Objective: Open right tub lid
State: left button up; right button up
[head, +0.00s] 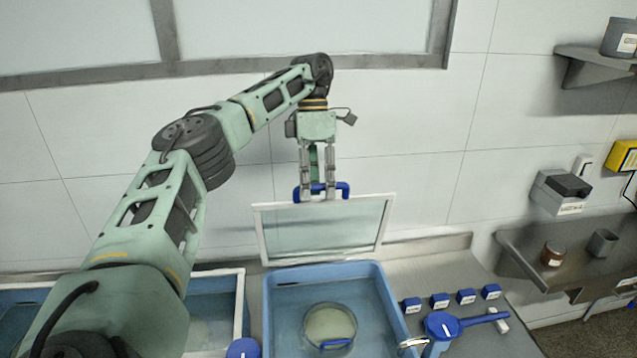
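The right tub (387,300) is a blue basin on the counter, and its inside shows. Its lid (325,232) is a clear pane with a white frame, standing nearly upright at the tub's back edge. A blue handle (343,188) is on the lid's top edge. My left gripper (318,192) points down at this handle, its fingers around the handle's middle bar, and looks shut on it. A round pale green disc with a blue handle (330,325) lies in the tub. My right gripper is not in view.
Another blue tub with a white-framed lid (241,300) is at the left, partly behind my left arm. Several small blue-capped items (439,300) and a blue long-handled vessel (442,326) stand right of the right tub. A metal shelf (580,266) is at the right wall.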

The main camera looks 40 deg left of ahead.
pick_arm(q)
jog(key=shift+o, duration=0.8)
jog(key=shift+w+a+f, duration=0.15)
jog(key=shift+w+a, duration=0.1)
jog(key=shift+a, duration=0.05)
jog(key=shift+s+d+r, duration=0.2)
jog(key=shift+d+r, duration=0.2)
jog(key=shift+r, duration=0.05)
jog(key=shift+v, duration=1.35)
jog(key=shift+s+d+r, duration=0.15)
jog(key=shift+r, duration=0.65)
jog(key=shift+s+d+r, duration=0.1)
jog(key=shift+r, duration=1.95)
jog(key=shift+a+r, duration=0.1)
jog(key=shift+r, duration=0.45)
